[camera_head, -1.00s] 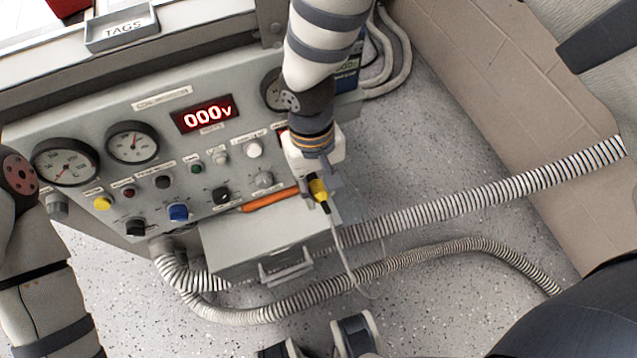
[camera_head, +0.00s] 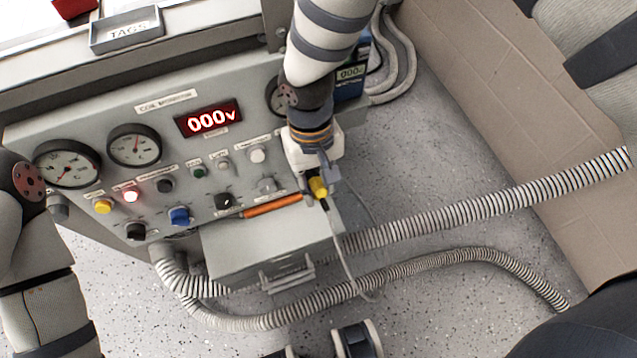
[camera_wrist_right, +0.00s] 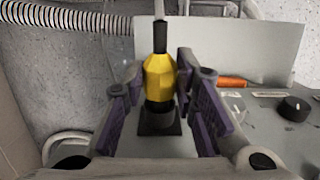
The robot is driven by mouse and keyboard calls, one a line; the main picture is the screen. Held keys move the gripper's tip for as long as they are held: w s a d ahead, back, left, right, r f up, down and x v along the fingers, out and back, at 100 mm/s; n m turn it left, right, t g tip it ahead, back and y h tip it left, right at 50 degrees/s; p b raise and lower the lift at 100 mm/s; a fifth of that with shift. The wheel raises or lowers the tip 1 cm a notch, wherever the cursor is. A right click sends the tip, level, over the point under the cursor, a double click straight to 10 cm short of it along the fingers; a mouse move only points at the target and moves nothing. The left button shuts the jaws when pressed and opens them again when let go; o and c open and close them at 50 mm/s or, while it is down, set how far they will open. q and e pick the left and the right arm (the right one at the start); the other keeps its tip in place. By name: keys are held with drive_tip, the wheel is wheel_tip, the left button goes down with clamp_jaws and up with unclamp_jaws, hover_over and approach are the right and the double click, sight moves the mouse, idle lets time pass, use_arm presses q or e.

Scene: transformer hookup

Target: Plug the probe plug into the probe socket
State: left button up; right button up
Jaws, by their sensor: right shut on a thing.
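The probe plug (camera_head: 318,187) is a yellow body with a black end and a pale cable. In the head view it is at the right end of the grey panel, in my right gripper (camera_head: 316,179). In the right wrist view the plug (camera_wrist_right: 159,80) stands upright between the purple pads of my right gripper (camera_wrist_right: 160,105), which is shut on it. The plug's black lower end meets a dark square base (camera_wrist_right: 160,122), perhaps the probe socket. I cannot tell how deep it sits. My left gripper is not in view.
The grey panel (camera_head: 150,110) carries gauges, a red display (camera_head: 208,118) reading 000v, knobs and buttons. One indicator (camera_head: 131,196) glows white. An orange-handled tool (camera_head: 272,205) lies by a grey box (camera_head: 265,240). Ribbed hoses (camera_head: 480,200) cross the speckled floor.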

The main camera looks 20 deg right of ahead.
sight(326, 208)
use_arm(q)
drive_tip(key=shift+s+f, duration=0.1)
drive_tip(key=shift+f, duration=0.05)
use_arm(e)
drive_tip(key=shift+w, duration=0.4)
drive_tip(key=o, duration=1.2)
drive_tip(key=shift+c, duration=0.2)
drive_tip(key=s+p, duration=0.1)
drive_tip(key=s, duration=0.1)
drive_tip(key=s+r+p, duration=0.1)
drive_tip(key=s, duration=0.1)
drive_tip(key=shift+s+f+p, duration=0.1)
drive_tip(key=shift+s+p, duration=0.25)
drive_tip(key=shift+s, duration=0.15)
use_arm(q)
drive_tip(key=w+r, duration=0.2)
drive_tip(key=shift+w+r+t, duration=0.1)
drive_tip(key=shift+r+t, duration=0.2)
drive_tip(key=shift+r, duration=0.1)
